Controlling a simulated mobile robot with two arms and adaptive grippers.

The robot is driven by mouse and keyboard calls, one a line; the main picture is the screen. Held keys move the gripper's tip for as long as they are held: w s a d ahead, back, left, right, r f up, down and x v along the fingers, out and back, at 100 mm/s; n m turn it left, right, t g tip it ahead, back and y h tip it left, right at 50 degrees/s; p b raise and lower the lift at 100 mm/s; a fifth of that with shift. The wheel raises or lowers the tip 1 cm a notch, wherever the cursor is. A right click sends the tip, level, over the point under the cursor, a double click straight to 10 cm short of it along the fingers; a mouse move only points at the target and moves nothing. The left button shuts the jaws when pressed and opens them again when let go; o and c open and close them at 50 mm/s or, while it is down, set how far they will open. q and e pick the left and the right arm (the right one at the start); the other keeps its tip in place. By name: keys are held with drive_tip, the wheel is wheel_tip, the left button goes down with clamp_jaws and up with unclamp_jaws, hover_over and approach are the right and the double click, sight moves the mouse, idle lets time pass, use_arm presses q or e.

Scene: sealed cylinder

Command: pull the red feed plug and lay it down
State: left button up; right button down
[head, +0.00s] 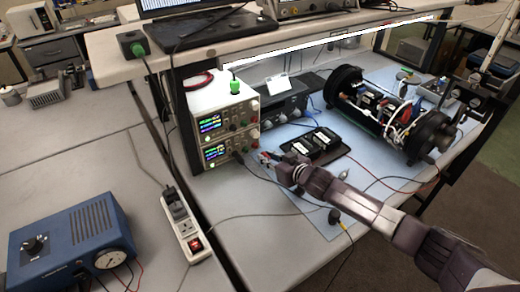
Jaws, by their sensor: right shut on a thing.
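My right gripper (270,160) reaches in from the lower right, just in front of the lower of two stacked white power supplies (226,140). It is shut on a small red thing at its fingertips, which looks like the red feed plug (264,157). The plug is too small and partly hidden to tell whether it is still in its socket. A red lead (385,188) runs across the blue mat towards the black cylinder (385,110) at the right. My left gripper is not in view.
A black tray with dark modules (316,147) lies just beyond my right gripper. The blue mat (325,215) has free room nearer the front, with a few thin cables. A power strip (184,228) and a blue device (70,245) stand at the left.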

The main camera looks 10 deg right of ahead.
drive_tip(key=shift+s+d+p, duration=0.25)
drive_tip(key=shift+s+p, duration=0.05)
drive_tip(key=shift+s, duration=0.2)
drive_tip(key=shift+s+d+p, duration=0.2)
drive_tip(key=shift+s+p, duration=0.1)
drive_tip(key=shift+s, duration=0.2)
drive_tip(key=shift+a+r, duration=0.2)
drive_tip(key=shift+r, duration=0.25)
wheel_tip(320, 180, up, 10)
drive_tip(key=s+a+b, duration=0.2)
drive_tip(key=a, duration=0.1)
wheel_tip(320, 180, up, 8)
drive_tip(key=r+b, duration=0.1)
hover_over(264, 190)
wheel_tip(264, 190, down, 20)
drive_tip(key=shift+s+r+p, duration=0.1)
drive_tip(key=shift+p, duration=0.5)
drive_tip(key=shift+f, duration=0.2)
